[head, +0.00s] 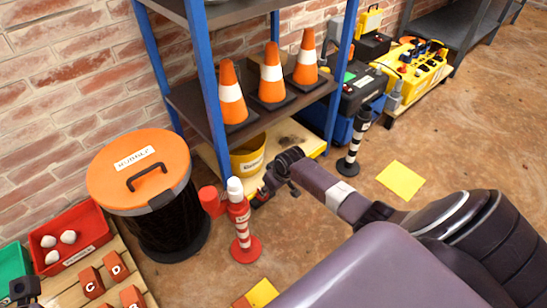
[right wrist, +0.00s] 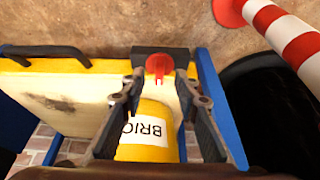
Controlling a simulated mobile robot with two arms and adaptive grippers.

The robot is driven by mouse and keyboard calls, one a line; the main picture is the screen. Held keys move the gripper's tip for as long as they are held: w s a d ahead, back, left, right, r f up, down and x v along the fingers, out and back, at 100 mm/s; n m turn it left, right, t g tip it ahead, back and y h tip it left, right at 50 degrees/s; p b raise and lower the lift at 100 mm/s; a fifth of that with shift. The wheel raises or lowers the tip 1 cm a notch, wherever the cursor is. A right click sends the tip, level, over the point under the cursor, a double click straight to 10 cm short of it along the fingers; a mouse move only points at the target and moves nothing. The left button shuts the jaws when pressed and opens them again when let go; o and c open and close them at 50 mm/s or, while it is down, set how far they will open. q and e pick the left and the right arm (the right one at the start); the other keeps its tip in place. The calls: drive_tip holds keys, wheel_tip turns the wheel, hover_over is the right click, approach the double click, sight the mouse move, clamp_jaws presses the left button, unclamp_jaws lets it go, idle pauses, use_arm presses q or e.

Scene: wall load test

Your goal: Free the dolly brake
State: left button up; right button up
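The dolly is a low cream platform with a yellow edge (head: 316,146) under the blue-framed shelf. It also shows in the right wrist view (right wrist: 85,66). Its brake appears as a red lever (right wrist: 158,67) on a black block at the dolly's edge; the red part also shows in the head view (head: 260,198). My right gripper (head: 270,184) is low beside it. In the right wrist view its two fingers (right wrist: 159,76) are apart, with the red lever between their tips; contact cannot be told. My left gripper (head: 25,291) shows only partly at the lower left.
A yellow bucket (right wrist: 154,112) stands on the dolly. A red-and-white post (head: 242,226) stands close left of my right gripper, near an orange-lidded black bin (head: 138,190). Several cones stand on the shelf (head: 193,101).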

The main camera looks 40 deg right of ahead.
drive_tip(key=v, duration=0.7)
idle(0.5)
